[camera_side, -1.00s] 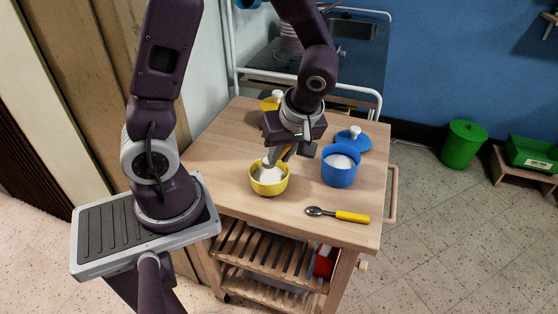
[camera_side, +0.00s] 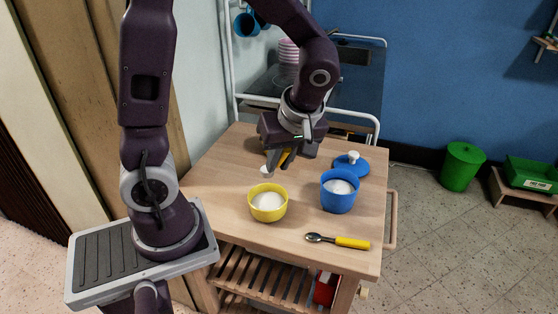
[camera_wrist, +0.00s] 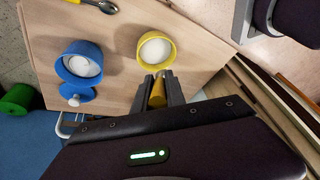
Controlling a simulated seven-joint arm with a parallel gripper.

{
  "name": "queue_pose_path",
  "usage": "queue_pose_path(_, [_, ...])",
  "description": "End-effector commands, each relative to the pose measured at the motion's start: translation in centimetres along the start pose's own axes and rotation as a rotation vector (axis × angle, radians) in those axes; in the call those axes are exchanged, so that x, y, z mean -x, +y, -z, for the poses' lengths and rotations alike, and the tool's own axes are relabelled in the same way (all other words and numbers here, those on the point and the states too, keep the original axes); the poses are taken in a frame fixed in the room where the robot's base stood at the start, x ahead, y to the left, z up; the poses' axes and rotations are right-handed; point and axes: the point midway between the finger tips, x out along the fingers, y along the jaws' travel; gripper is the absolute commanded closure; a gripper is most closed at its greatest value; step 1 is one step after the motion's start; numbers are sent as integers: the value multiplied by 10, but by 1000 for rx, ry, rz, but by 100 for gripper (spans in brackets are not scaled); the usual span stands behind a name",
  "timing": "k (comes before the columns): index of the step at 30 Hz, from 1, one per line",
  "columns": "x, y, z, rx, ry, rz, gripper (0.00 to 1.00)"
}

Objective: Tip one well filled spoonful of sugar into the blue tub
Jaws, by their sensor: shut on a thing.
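My gripper (camera_side: 279,160) is shut on the yellow handle of a spoon (camera_side: 286,157). In the side view a white heap (camera_side: 266,170) sits at the spoon's end, above and behind the yellow tub (camera_side: 267,212). The yellow tub is open and holds white sugar (camera_side: 266,201). The blue tub (camera_side: 338,202) stands to its right, open, with white contents. In the wrist view the handle (camera_wrist: 158,93) is between the fingers, pointing at the yellow tub (camera_wrist: 172,53). The spoon's bowl is hard to separate from the white behind it there. The blue tub (camera_wrist: 68,66) is left.
A second spoon with a yellow handle (camera_side: 352,243) lies at the table's front right. A blue lid (camera_side: 350,170) with a white knob lies behind the blue tub. The wooden table top (camera_side: 215,190) is clear at the left and front. A metal rack stands behind.

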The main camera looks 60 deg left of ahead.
Motion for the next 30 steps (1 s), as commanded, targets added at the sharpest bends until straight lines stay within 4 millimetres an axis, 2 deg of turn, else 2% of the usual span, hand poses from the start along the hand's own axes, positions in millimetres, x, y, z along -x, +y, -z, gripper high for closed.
queue_pose_path(17, [1,5,1,16,-3,8,100])
queue_pose_path(23, [7,30,5,93,-16,46,100])
queue_pose_path(30, [17,77,12,234,-39,116,100])
